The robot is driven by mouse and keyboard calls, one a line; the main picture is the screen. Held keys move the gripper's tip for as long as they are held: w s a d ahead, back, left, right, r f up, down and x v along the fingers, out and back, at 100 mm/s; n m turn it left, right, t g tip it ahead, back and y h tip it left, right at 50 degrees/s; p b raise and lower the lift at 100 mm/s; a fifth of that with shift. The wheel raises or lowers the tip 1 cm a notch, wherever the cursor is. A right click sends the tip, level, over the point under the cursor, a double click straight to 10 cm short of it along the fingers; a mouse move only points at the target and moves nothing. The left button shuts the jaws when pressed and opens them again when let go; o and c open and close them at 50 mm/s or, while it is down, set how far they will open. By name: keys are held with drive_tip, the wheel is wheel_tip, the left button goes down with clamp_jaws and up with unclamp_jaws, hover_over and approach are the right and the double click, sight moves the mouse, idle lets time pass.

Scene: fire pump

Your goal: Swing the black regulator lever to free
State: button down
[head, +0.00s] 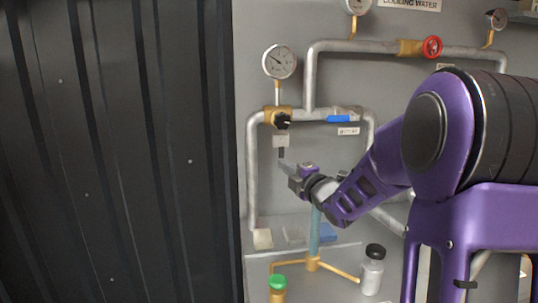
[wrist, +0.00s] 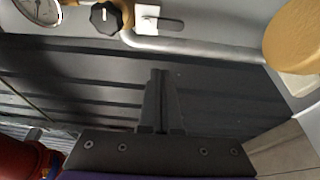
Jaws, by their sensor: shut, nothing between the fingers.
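A short black lever (head: 281,153) hangs straight down from a small pale block (head: 280,141) on the grey panel, below a brass regulator (head: 271,114) with a black knob (head: 282,121). In the wrist view the lever (wrist: 171,23) sticks out from the pale block (wrist: 147,17), with the black knob (wrist: 104,17) beside it. My gripper (head: 283,164) is just below the lever's lower end in the head view. Its fingers (wrist: 160,72) are shut and empty in the wrist view, with a visible gap to the lever.
A round gauge (head: 280,62) sits above the regulator. A blue-handled valve (head: 339,118) and red handwheel (head: 432,47) are to the right. A green-capped fitting (head: 278,284) and a black-capped bottle (head: 373,270) stand below. A dark corrugated wall (head: 120,150) fills the left.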

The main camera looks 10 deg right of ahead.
sight(281, 150)
drive_tip(key=shift+a+f, duration=0.4)
drive_tip(key=shift+f, duration=0.3)
drive_tip(key=shift+w, duration=0.1)
drive_tip(key=x, duration=1)
drive_tip(key=shift+d+p, duration=0.55)
drive_tip(key=shift+d, duration=1.45)
drive_tip(key=shift+f, duration=0.15)
drive_tip(key=shift+d+n, duration=0.15)
drive_tip(key=shift+n, duration=0.25)
